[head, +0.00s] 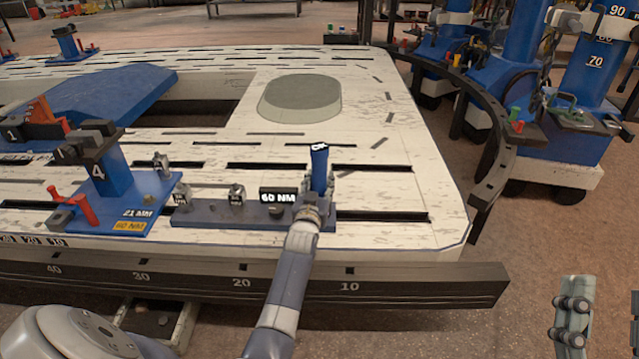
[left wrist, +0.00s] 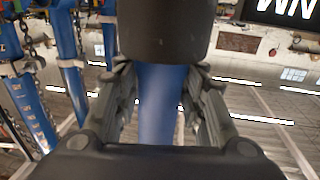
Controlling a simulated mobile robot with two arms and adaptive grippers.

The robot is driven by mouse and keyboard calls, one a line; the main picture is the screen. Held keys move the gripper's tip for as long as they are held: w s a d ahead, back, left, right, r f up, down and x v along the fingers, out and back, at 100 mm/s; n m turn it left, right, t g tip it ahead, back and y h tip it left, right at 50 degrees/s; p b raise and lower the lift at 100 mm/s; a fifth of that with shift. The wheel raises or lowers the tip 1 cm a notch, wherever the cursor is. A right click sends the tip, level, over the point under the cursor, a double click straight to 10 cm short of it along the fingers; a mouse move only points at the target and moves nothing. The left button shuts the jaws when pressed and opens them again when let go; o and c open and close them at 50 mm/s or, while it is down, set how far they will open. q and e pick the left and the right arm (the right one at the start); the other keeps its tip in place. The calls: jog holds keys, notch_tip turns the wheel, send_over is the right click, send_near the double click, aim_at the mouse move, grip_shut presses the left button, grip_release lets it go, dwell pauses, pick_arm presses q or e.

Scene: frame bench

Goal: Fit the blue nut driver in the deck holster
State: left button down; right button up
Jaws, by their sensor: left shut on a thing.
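The blue nut driver (head: 319,167) stands roughly upright at the right end of a dark plate on the pale deck. My left gripper (head: 317,190) is shut on it. In the left wrist view, the blue handle of the nut driver (left wrist: 160,105) lies between the two fingers of my left gripper (left wrist: 160,90), below a wide dark cylindrical part. The dark plate (head: 225,213) carries a "60 NM" sign and small metal fittings. My gripper hides the driver's lower end, so I cannot tell whether it sits in a holster.
A blue stand marked 4 (head: 115,177) with a red clamp is left of the plate. A grey oval pad (head: 300,97) lies farther back. A dark numbered rail (head: 390,286) runs along the front edge. A curved black rail (head: 480,110) and blue machines are at right.

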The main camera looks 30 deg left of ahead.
pick_arm(q)
jog(key=c, duration=0.9)
grip_release()
jog(key=shift+c, duration=0.2)
jog(key=shift+f, duration=0.1)
pick_arm(e)
jog(key=shift+s+d+r+t+y, duration=0.1)
jog(key=shift+s+r+t+y, duration=0.3)
jog(key=shift+s+r+t, duration=0.3)
pick_arm(q)
jog(key=shift+f, duration=0.1)
jog(key=shift+s+f, duration=0.1)
jog(key=shift+f, duration=0.1)
jog(key=v, duration=1.2)
jog(key=shift+r, duration=0.2)
pick_arm(e)
jog(key=shift+h, duration=0.3)
